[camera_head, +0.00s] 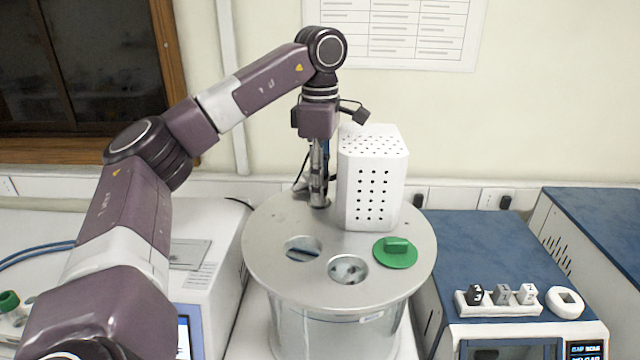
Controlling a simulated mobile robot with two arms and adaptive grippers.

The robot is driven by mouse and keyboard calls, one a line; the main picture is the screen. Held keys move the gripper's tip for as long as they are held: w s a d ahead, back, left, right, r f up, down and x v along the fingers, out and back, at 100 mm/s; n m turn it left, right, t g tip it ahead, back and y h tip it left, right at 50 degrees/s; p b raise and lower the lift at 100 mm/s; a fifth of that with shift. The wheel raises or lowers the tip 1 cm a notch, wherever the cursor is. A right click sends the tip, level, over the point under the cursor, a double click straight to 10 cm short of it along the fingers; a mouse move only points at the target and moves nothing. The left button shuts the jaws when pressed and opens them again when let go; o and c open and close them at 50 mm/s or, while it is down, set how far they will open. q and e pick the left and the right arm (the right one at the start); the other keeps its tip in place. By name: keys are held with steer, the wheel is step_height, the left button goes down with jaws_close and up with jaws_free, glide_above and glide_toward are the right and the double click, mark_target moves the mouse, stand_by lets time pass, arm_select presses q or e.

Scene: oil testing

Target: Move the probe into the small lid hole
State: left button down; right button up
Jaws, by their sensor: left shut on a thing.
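My left gripper (318,172) points straight down over the back of the round metal lid (270,222), just left of a white perforated box. It is shut on the probe, a slim, metallic upright piece that is hard to tell apart from the fingers. The probe's lower end (319,202) is at the back of the lid. The small lid hole cannot be made out there; the gripper and probe cover that spot, so I cannot tell whether the tip is inside it. Two larger round openings (303,248) and (348,269) lie nearer the front. My right gripper is not in view.
The white perforated box (372,178) stands on the lid close beside the gripper. A green plug (396,252) sits on the lid at right. A blue-topped device (490,250) with small weights (502,295) stands right. A white instrument (205,265) stands left.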

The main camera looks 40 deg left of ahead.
arm_select(q)
steer(key=c, duration=1.9)
jaws_free()
steer(key=shift+c, duration=0.2)
step_height(320, 180, up, 3)
steer(key=p, duration=0.2)
steer(key=shift+p, duration=0.4)
steer(key=shift+r+p, duration=0.55)
steer(key=shift+r, duration=3.45)
